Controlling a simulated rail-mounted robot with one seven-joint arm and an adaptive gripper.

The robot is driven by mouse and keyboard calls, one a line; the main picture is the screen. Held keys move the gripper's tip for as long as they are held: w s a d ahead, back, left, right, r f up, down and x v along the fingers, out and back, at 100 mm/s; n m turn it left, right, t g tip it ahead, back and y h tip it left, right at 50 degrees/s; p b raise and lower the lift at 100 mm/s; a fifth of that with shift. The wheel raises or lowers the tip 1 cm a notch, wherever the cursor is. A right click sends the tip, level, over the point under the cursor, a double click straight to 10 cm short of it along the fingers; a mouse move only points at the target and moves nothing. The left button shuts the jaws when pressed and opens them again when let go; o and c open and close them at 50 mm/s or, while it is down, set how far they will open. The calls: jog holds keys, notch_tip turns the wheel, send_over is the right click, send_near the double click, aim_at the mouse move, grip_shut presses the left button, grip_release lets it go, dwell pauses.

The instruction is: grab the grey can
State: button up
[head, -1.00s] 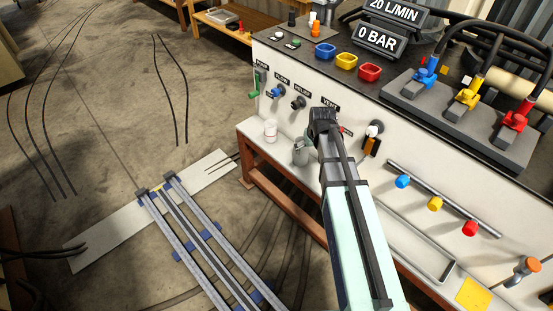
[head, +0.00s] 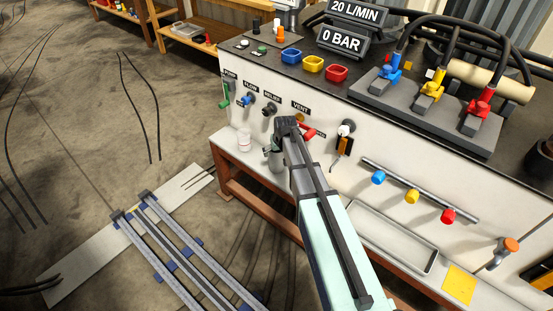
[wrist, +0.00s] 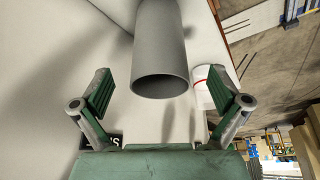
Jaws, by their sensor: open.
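The grey can (head: 277,162) stands on the pale ledge along the front of the white panel, partly hidden by my arm in the head view. In the wrist view the grey can (wrist: 161,50) is a plain grey cylinder, cut off by the top edge. My gripper (wrist: 161,84) is open, with one green-padded finger on each side of the can's near end. Gaps show between the can and both fingers. In the head view my gripper is mostly hidden behind my arm, close to the can.
A white tub with a red band (head: 244,141) stands just left of the can; the tub also shows beside the right finger (wrist: 211,88). Valve knobs, including a red vent handle (head: 307,131), stick out of the panel above. An empty grey tray (head: 390,236) lies to the right.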

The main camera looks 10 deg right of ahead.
jog(key=shift+x, duration=3.2)
jog(key=shift+r, duration=0.1)
jog(key=c, duration=1.2)
